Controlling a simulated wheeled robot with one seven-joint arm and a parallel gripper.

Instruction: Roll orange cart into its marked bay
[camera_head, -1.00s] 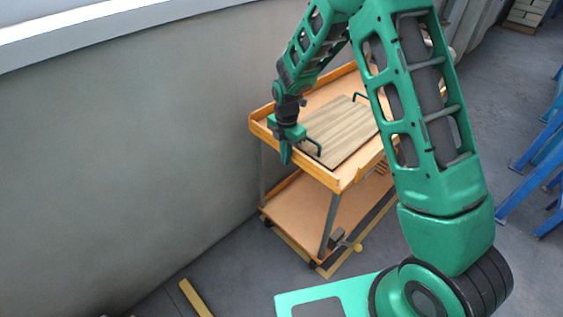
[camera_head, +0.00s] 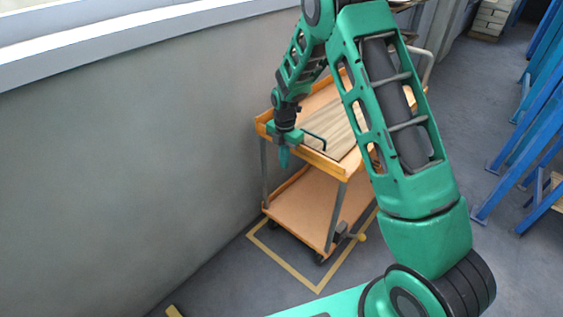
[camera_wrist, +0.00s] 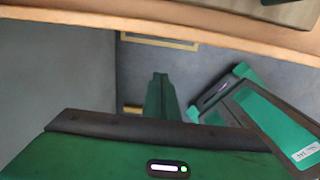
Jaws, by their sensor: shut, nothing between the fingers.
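The orange cart (camera_head: 300,207) has two shelves, grey legs and dark casters. It stands beside the wall. A yellow floor outline (camera_head: 283,264) marks a bay around its near end, with a strip of bare floor between the near casters and the front line. Part of the outline also shows in the wrist view (camera_wrist: 160,40). My gripper (camera_head: 284,158) is shut, points down and hangs just outside the cart's near upper rim; I cannot tell whether it touches. In the wrist view the fingers (camera_wrist: 158,97) are below the orange rim (camera_wrist: 190,22). My arm hides the cart's right side.
A wooden board (camera_head: 330,130) with a dark handle lies on the top shelf. The grey wall (camera_head: 120,170) bounds the left. Blue trestles (camera_head: 520,150) stand right, with open floor between.

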